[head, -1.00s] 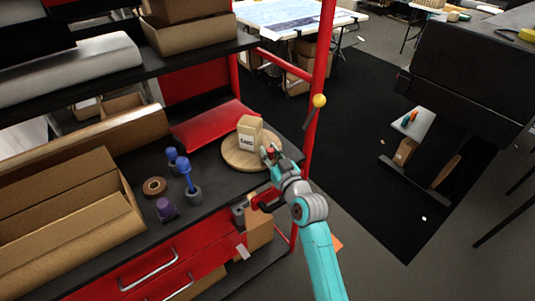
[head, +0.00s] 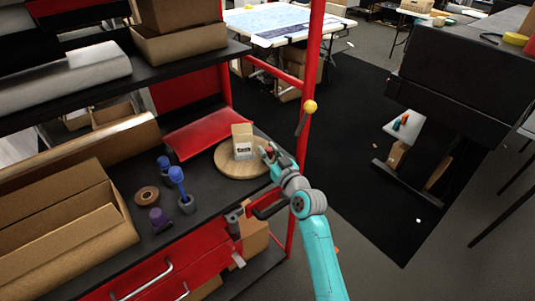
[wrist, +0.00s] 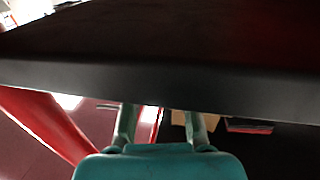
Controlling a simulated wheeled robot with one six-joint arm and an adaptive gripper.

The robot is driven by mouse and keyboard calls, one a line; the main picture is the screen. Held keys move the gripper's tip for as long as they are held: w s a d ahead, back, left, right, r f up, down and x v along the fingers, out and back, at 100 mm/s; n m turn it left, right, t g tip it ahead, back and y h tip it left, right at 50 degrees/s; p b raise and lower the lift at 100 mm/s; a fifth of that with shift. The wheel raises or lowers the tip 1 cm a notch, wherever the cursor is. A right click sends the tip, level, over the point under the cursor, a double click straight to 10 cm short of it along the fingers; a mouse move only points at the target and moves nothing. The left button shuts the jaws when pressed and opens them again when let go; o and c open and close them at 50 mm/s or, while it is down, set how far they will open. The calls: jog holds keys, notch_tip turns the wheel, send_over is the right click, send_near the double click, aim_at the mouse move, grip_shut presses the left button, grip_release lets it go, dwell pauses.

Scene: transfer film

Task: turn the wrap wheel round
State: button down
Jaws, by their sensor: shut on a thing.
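The wrap wheel (head: 228,170) is a round, pale wooden disc lying flat on the black bench, in the middle of the head view. A small pale box (head: 241,132) with a white printed label stands upright on it. My gripper (head: 268,153) is at the wheel's right edge, shut around a small dark reddish piece there that looks like a peg. The jaws mostly hide that piece. In the wrist view two fingers (wrist: 160,122) reach up to a dark edge; their tips and what they hold are hidden.
A blue-handled tool (head: 178,178), a brown tape roll (head: 146,196) and a purple item (head: 159,220) stand left. An open cardboard box (head: 62,225) fills the bench's left. A red sheet (head: 205,132) lies behind.

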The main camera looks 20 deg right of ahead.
jog(key=shift+w+d+y, duration=0.3)
jog(key=shift+w+d, duration=0.2)
jog(key=shift+w+d+n+g+y, duration=0.1)
jog(key=shift+w+n+g+y, duration=0.1)
jog(key=shift+w+n+y, duration=0.4)
jog(key=shift+w+d+n+g+y, duration=0.1)
jog(key=shift+w+n+g+y, duration=0.1)
jog(key=shift+n+y, duration=0.7)
jog(key=shift+y, duration=0.5)
jog(key=c, duration=0.9)
grip_release()
jog(key=v, duration=1.2)
jog(key=shift+a+r, duration=0.1)
jog(key=shift+r, duration=0.05)
